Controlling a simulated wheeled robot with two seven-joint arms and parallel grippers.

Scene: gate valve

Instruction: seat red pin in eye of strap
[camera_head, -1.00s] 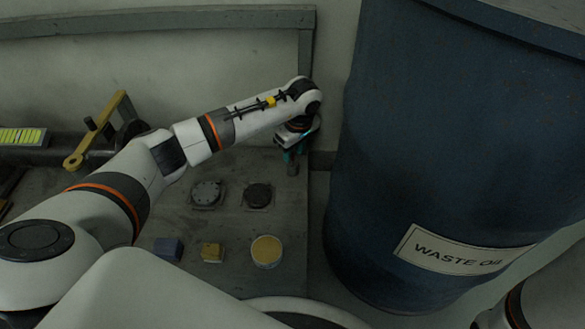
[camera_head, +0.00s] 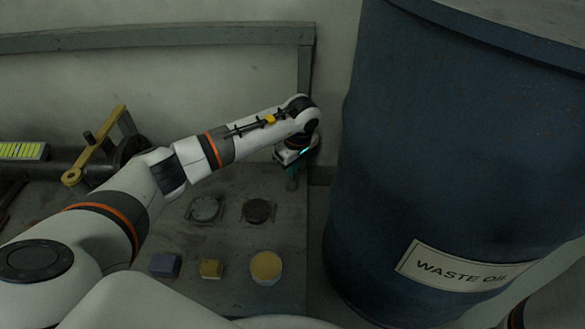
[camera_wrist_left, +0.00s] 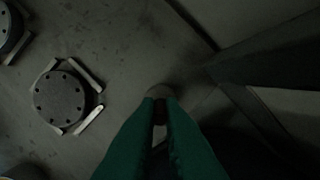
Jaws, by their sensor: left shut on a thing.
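My left gripper (camera_head: 292,184) is at the right end of the bench, low over its surface. In the left wrist view its green fingers (camera_wrist_left: 160,98) are shut on a small dark brownish piece (camera_wrist_left: 160,112), mostly hidden between them. A round grey post top (camera_wrist_left: 159,91) shows at the fingertips. I cannot make out a red pin; the light is dim. A yellow strap-like bar (camera_head: 98,146) with a round eye (camera_head: 72,177) at its near end lies across the dark pipe at the left. My right gripper is not in view.
Two round dark bolted discs (camera_head: 206,209) (camera_head: 257,211) lie on the grey bench (camera_head: 225,240). In front are a purple block (camera_head: 165,265), a yellow block (camera_head: 211,269) and a yellow-topped tin (camera_head: 266,267). A blue waste oil drum (camera_head: 430,170) stands close to the right.

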